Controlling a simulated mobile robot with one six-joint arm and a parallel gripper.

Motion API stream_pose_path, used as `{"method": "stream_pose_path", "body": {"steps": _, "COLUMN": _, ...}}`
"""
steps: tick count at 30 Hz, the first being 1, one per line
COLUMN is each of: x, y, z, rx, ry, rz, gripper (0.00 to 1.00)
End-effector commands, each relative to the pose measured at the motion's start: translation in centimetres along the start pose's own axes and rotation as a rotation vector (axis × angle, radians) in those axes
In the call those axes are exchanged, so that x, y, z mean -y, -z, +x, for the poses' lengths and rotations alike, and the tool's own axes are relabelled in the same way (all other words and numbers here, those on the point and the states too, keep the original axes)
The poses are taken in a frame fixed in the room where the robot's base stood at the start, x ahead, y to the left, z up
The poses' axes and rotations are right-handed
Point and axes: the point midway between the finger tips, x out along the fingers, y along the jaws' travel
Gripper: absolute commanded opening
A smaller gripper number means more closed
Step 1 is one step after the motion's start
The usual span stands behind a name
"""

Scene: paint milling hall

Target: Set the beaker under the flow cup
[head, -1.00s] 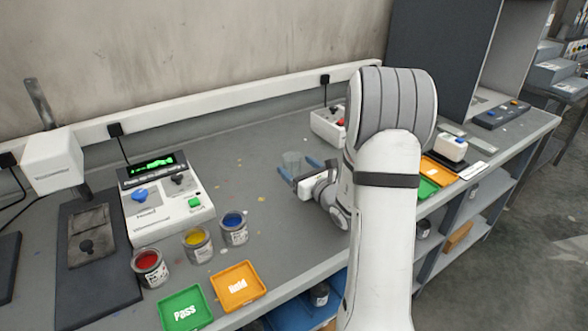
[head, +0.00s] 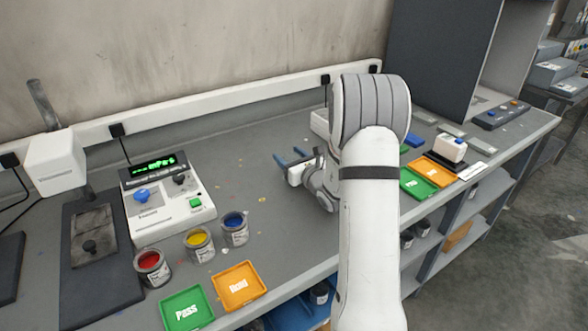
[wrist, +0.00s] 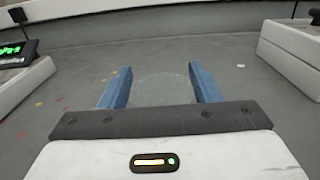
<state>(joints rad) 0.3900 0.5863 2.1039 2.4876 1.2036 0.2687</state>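My gripper (head: 290,156) is low over the grey bench in the head view, its two blue fingers pointing away from my arm. In the wrist view, the beaker (wrist: 163,88) is a faint clear round shape between the spread fingers, filling most of the gap. I cannot tell whether the fingers touch it. I cannot make out the beaker between the fingers in the head view. I cannot identify the flow cup in either view; my arm hides part of the bench.
A white instrument (head: 168,205) with a green display stands left. Red (head: 151,268), yellow (head: 199,244) and blue (head: 235,229) paint cans stand near green (head: 186,308) and orange (head: 239,286) trays. A white box (wrist: 292,55) is at right in the wrist view.

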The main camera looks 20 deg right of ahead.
Motion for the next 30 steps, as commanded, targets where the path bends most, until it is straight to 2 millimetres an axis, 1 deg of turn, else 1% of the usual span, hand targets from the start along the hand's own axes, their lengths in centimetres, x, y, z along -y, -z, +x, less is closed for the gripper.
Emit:
{"method": "stream_pose_path", "body": {"steps": 1, "x": 0.0, "y": 0.0, "z": 0.0, "rx": 0.0, "ry": 0.0, "rz": 0.0, "gripper": 0.53}}
{"method": "stream_pose_path", "body": {"steps": 9, "x": 0.1, "y": 0.0, "z": 0.0, "rx": 0.0, "ry": 0.001, "rz": 0.0, "gripper": 0.31}}
{"method": "stream_pose_path", "body": {"steps": 10, "x": 0.1, "y": 0.0, "z": 0.0, "rx": 0.0, "ry": 0.001, "rz": 0.0, "gripper": 0.3}}
{"method": "stream_pose_path", "body": {"steps": 11, "x": 0.1, "y": 0.0, "z": 0.0, "rx": 0.0, "ry": 0.001, "rz": 0.0, "gripper": 0.27}}
{"method": "stream_pose_path", "body": {"steps": 17, "x": 0.1, "y": -0.3, "z": 0.0, "rx": 0.001, "ry": 0.001, "rz": -0.001, "gripper": 0.27}}
{"method": "stream_pose_path", "body": {"steps": 20, "x": 0.1, "y": -1.3, "z": 0.0, "rx": 0.002, "ry": 0.001, "rz": -0.002, "gripper": 0.27}}
{"method": "stream_pose_path", "body": {"steps": 30, "x": 0.1, "y": -7.9, "z": -0.1, "rx": 0.004, "ry": 0.003, "rz": -0.003, "gripper": 0.27}}
